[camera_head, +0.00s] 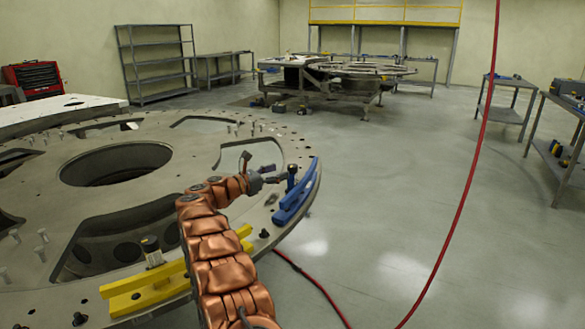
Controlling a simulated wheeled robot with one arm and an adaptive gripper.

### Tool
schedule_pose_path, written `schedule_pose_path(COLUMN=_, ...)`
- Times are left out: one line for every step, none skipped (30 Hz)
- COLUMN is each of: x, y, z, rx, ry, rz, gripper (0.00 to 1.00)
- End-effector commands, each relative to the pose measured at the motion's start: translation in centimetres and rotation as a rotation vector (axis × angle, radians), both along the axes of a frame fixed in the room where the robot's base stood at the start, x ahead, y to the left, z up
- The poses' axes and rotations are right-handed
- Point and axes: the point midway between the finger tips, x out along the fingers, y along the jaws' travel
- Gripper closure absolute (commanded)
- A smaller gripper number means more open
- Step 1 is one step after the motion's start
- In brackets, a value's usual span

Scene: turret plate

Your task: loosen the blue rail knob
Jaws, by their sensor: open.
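The blue rail (299,192) sits on the right edge of the large round turret plate, slanting from lower left to upper right. A small dark knob (292,172) stands upright on its left side. My copper-coloured arm reaches up from the bottom of the view. My gripper (279,179) is at its far end, small in the view, just left of the knob and pointing toward it. It is open. I cannot tell whether the fingers touch the knob or stand around it.
The turret plate (100,215) has large openings and several upright pins. A yellow rail (150,288) with its own dark knob (150,245) lies left of my arm. A red hose (470,180) hangs at the right. Open floor (400,170) lies right of the plate.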

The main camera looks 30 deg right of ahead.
Motion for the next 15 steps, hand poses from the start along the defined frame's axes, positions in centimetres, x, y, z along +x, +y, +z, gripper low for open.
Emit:
schedule_pose_path(x=0.0, y=-0.7, z=0.2, rx=-0.001, ry=0.001, rz=-0.002, gripper=0.36)
schedule_pose_path(x=0.1, y=-1.1, z=0.2, rx=-0.001, ry=0.001, rz=-0.001, gripper=0.36)
schedule_pose_path(x=0.1, y=-1.7, z=0.2, rx=-0.001, ry=0.002, rz=-0.001, gripper=0.36)
schedule_pose_path(x=0.2, y=-2.2, z=0.3, rx=-0.001, ry=0.002, rz=-0.001, gripper=0.36)
schedule_pose_path(x=0.3, y=-2.6, z=0.3, rx=-0.001, ry=0.002, rz=-0.001, gripper=0.36)
schedule_pose_path(x=0.3, y=-3.2, z=0.3, rx=-0.002, ry=0.003, rz=-0.002, gripper=0.36)
schedule_pose_path(x=0.4, y=-3.7, z=0.3, rx=-0.002, ry=0.003, rz=-0.003, gripper=0.36)
schedule_pose_path(x=0.4, y=-4.1, z=0.3, rx=-0.002, ry=0.003, rz=-0.002, gripper=0.36)
schedule_pose_path(x=0.5, y=-4.6, z=0.3, rx=-0.002, ry=0.003, rz=-0.002, gripper=0.36)
schedule_pose_path(x=0.5, y=-5.0, z=0.3, rx=-0.002, ry=0.003, rz=-0.002, gripper=0.36)
schedule_pose_path(x=0.6, y=-5.4, z=0.3, rx=-0.002, ry=0.003, rz=-0.002, gripper=0.36)
schedule_pose_path(x=0.7, y=-5.7, z=0.3, rx=-0.002, ry=0.003, rz=0.000, gripper=0.36)
schedule_pose_path(x=0.7, y=-6.0, z=0.3, rx=-0.001, ry=0.003, rz=0.001, gripper=0.36)
schedule_pose_path(x=0.8, y=-6.2, z=0.2, rx=-0.001, ry=0.003, rz=0.002, gripper=0.36)
schedule_pose_path(x=0.8, y=-6.5, z=0.2, rx=-0.001, ry=0.003, rz=0.002, gripper=0.36)
